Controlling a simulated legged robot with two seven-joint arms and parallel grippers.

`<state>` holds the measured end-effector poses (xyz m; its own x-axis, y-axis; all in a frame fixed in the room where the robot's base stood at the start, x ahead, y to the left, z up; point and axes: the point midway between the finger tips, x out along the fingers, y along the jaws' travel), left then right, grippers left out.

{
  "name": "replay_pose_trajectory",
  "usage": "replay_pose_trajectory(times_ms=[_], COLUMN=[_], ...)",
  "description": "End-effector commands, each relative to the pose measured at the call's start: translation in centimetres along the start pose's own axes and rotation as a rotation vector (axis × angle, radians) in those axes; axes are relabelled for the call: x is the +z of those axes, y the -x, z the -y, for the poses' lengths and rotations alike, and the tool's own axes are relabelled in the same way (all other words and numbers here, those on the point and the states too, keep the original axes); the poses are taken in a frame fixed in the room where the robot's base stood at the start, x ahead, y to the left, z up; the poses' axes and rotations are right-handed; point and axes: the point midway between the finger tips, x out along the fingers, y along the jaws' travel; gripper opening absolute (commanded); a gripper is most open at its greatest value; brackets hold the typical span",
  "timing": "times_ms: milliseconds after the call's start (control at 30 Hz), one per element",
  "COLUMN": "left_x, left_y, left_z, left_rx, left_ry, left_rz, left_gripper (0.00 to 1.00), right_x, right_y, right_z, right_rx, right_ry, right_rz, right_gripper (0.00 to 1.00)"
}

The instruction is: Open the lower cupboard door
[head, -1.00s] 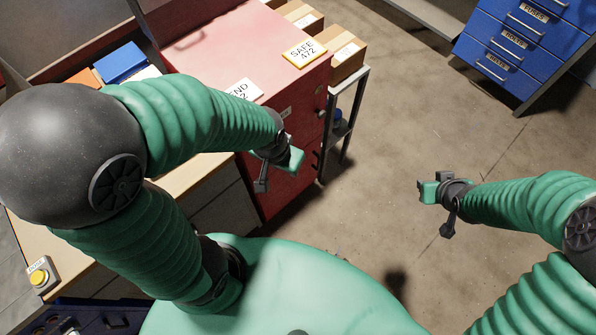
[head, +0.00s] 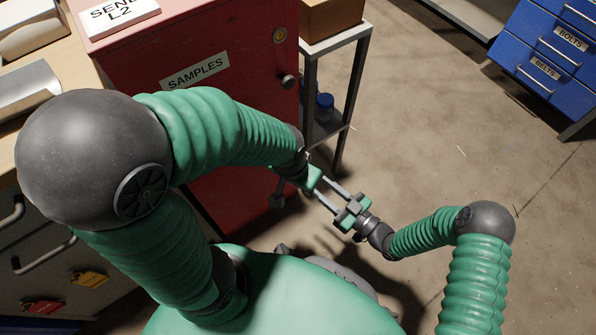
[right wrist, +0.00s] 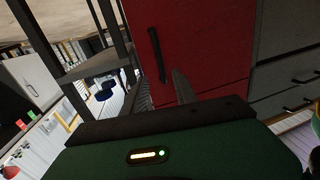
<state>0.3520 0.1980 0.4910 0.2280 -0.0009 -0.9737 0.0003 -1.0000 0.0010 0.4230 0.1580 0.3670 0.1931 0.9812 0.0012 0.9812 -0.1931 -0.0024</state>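The red cupboard (head: 235,45) stands ahead of me, with a SAMPLES label (head: 195,72) and a round knob on its upper front. In the right wrist view the lower red door (right wrist: 215,45) is flat and looks shut, with a dark upright bar handle (right wrist: 156,52). My left arm hides much of this front in the head view. My right gripper (head: 323,186) is open, its two pale fingers pointing toward the cupboard. In its wrist view the handle appears between and beyond the fingers, with no clear contact. My left gripper (head: 300,178) overlaps the right fingertips in the picture; its fingers are unclear.
A metal rack (head: 350,95) with a blue-capped bottle (head: 325,106) stands close right of the cupboard. Grey drawers (head: 45,250) with padlocks are at left. A blue drawer unit (head: 548,55) is at far right. The floor between is clear.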

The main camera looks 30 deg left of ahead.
Motion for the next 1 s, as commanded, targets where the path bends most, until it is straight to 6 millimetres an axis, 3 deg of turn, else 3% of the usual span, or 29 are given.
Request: replay_pose_trajectory(times_ms=[33,200,400,767,1000], left_x=[0.3,0.8,1.1,1.2,1.2], left_y=[-1.3,-3.3,-4.8,-4.9,-4.9], left_z=[0.0,0.0,0.0,0.0,0.0], left_rx=[0.000,0.000,0.000,0.000,0.000], left_ry=[0.000,0.000,0.000,0.000,0.000], left_rz=[0.000,0.000,0.001,0.000,0.000], left_gripper=[0.36,0.36,0.36,0.36,0.36], right_x=[0.7,0.7,0.4,0.1,0.1], right_y=[-1.4,-5.8,-9.5,-10.5,-10.4], right_z=[0.1,0.1,0.0,-0.1,-0.1], right_rx=[-0.003,-0.002,-0.001,0.002,0.002], right_ry=[0.003,0.003,0.002,-0.001,-0.001], right_rz=[-0.002,0.000,0.000,0.002,0.003], right_gripper=[0.34,0.34,0.34,0.34,0.04])
